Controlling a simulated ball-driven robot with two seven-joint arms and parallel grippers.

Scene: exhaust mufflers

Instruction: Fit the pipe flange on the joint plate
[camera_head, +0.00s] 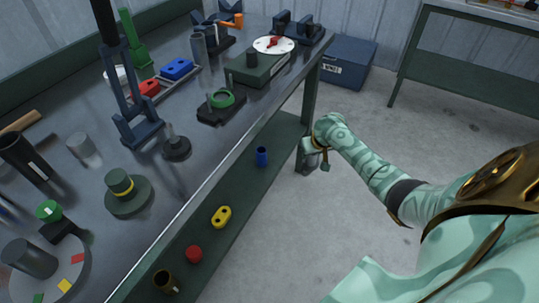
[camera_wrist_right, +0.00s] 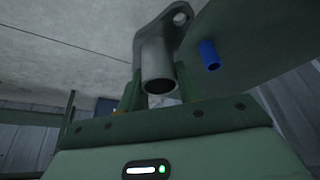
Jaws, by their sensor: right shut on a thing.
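The pipe flange (camera_wrist_right: 157,62) is grey, with a short open tube and a flat lobed plate that has a hole. My right gripper (camera_wrist_right: 157,90) is shut on it, with a green finger on each side. In the head view my right gripper (camera_head: 313,152) hangs off the bench's right edge, above the floor; the flange is small and partly hidden there. A dark plate with upright studs and a green ring (camera_head: 222,99) sits near the bench's right edge; it may be the joint plate, but I cannot be sure. My left gripper is out of view.
The bench (camera_head: 190,215) holds a dark box with a white dial (camera_head: 273,45), a stepped round part (camera_head: 128,193) and a blue press-like stand (camera_head: 135,125). Its lower shelf bears a blue cup (camera_head: 262,157), a yellow part (camera_head: 221,216) and a red part (camera_head: 194,254). The floor at right is clear.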

